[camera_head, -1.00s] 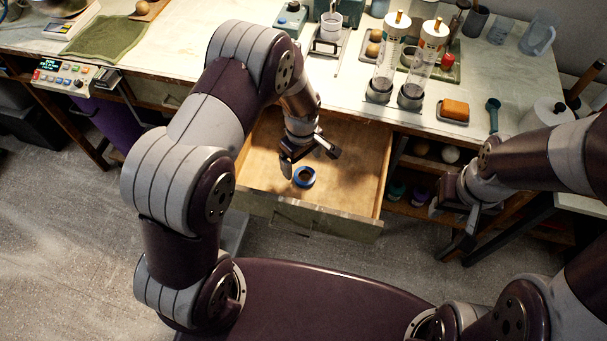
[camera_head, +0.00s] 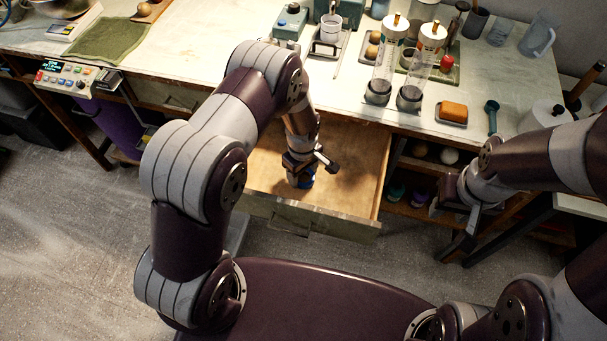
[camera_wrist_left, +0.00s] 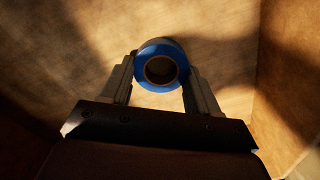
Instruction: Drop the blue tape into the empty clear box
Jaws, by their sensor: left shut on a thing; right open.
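The blue tape (camera_wrist_left: 146,53) is a blue roll with a dark centre, inside the open wooden drawer (camera_head: 348,183). My left gripper (camera_wrist_left: 160,75) is shut on the tape, with one finger on each side of it in the left wrist view. In the head view my left gripper (camera_head: 302,180) covers most of the tape (camera_head: 307,182); only a bit of blue shows. My right gripper (camera_head: 454,222) is open and empty at the right, in front of the shelf below the table. I cannot pick out an empty clear box for sure.
Two clear cylinders (camera_head: 384,72) stand on the table (camera_head: 240,25) above the drawer. An orange block (camera_head: 453,111) on a small dish and a dark teal scoop (camera_head: 492,113) lie right of them. A green cloth (camera_head: 108,38) lies at the left.

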